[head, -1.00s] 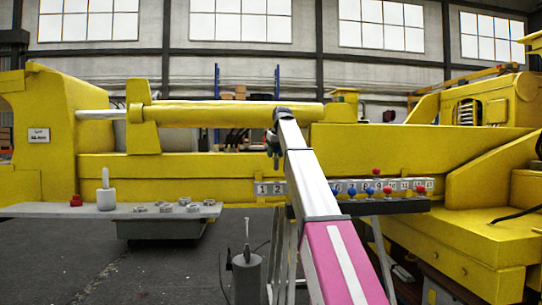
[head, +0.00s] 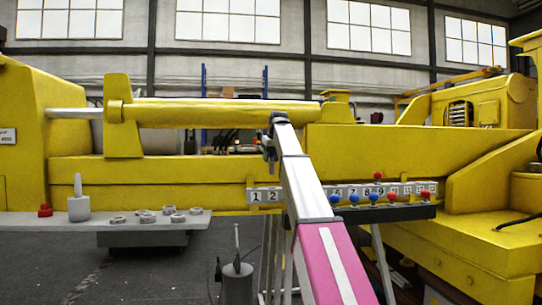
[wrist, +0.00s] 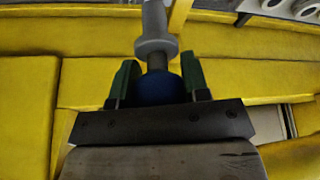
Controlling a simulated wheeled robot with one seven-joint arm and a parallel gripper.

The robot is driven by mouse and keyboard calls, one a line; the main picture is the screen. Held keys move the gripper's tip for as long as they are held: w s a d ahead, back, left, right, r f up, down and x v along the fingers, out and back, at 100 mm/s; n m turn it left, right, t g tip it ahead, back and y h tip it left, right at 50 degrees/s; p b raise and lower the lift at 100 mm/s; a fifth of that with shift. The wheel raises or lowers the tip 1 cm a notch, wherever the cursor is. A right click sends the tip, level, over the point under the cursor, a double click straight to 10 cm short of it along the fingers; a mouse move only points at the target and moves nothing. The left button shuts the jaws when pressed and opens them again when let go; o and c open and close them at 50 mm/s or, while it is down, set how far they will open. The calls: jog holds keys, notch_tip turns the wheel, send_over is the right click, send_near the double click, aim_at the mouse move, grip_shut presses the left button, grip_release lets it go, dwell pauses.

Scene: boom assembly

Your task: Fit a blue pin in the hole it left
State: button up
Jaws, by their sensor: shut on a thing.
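My gripper (wrist: 158,85) is shut on a blue pin (wrist: 157,90); its green fingers hold the round blue head. The pin's grey shaft with a wide collar points away from the gripper. In the head view my gripper (head: 270,150) is small and dark, in front of the yellow boom; the held pin is not clear there. A numbered strip (head: 265,197) runs behind my arm, with 1 and 2 visible on the left. Several blue pins (head: 354,198) and red pins (head: 392,197) stand along its right part. My arm hides its middle numbers. I cannot tell which hole is empty.
A grey shelf (head: 100,222) at left carries a red part (head: 45,210), a light grey peg-like part (head: 78,203) and several metal nuts (head: 170,210). A grey canister (head: 237,282) stands on the floor. The yellow boom (head: 200,175) spans the view.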

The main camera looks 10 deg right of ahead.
aim_at(272, 164)
jog(key=shift+f, duration=2.35)
jog(key=shift+f, duration=0.2)
jog(key=shift+f, duration=2.45)
jog(key=shift+f, duration=0.2)
jog(key=o, duration=1.1)
jog(key=shift+o, duration=0.2)
jog(key=v, duration=1)
jog(key=shift+s+r, duration=0.2)
jog(key=shift+r, duration=0.1)
